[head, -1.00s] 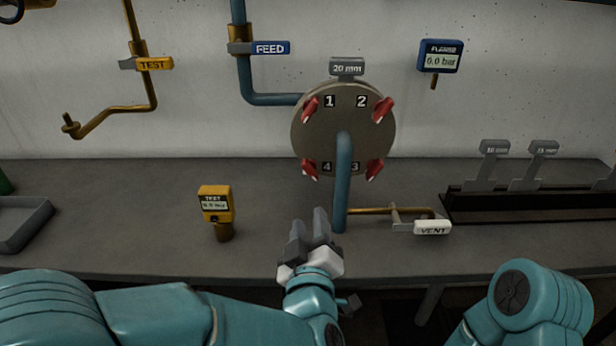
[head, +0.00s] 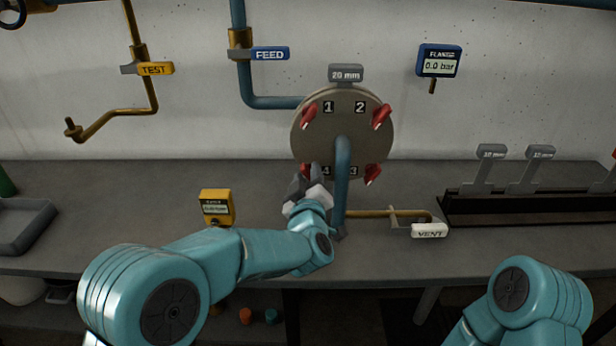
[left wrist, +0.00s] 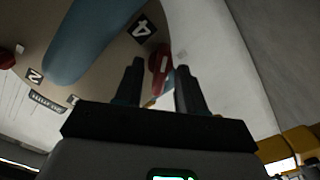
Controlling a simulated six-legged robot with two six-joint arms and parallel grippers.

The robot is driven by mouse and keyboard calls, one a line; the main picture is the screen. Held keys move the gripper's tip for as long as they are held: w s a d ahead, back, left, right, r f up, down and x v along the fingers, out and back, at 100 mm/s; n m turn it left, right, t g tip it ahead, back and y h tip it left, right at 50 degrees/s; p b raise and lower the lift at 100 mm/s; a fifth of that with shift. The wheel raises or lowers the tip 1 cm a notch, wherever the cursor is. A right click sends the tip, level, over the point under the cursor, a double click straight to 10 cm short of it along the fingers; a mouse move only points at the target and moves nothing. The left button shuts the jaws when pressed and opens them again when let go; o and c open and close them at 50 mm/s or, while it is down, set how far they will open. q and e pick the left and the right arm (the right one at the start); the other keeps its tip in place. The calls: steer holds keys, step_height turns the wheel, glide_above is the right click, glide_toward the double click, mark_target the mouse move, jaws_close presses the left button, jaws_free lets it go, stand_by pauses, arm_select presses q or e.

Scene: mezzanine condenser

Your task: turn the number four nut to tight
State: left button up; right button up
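The round flange (head: 312,135) has red nuts at the numbers 1 to 4. The number four nut (head: 305,170) is at the lower left of the flange, mostly hidden behind my left gripper (head: 307,174) in the head view. In the left wrist view the red nut (left wrist: 160,68) with a pale mark shows beside the 4 label (left wrist: 145,28). My left gripper's fingers (left wrist: 159,82) are apart, with the nut in line with the gap between them. I cannot tell whether they touch it. My right gripper is outside the frames; only its arm shows.
A blue pipe (head: 342,185) comes down from the flange's middle, close to the right of my left gripper. The brass VENT line (head: 375,212) lies lower right. A yellow gauge (head: 216,206) stands on the bench to the left. Wrenches (head: 489,170) stand in a rack at right.

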arm_select(q)
jaws_close()
steer(key=shift+r+m, duration=0.1)
steer(key=shift+m, duration=1.3)
steer(key=m+p, duration=0.1)
steer(key=m, duration=0.2)
steer(key=shift+d+r+m, duration=0.1)
steer(key=shift+m, duration=0.2)
steer(key=m+p, duration=0.1)
steer(key=m, duration=0.2)
steer(key=shift+m, duration=0.3)
steer(key=shift+d+m+p, duration=0.1)
steer(key=shift+m+p, duration=0.65)
steer(key=shift+m, duration=1.15)
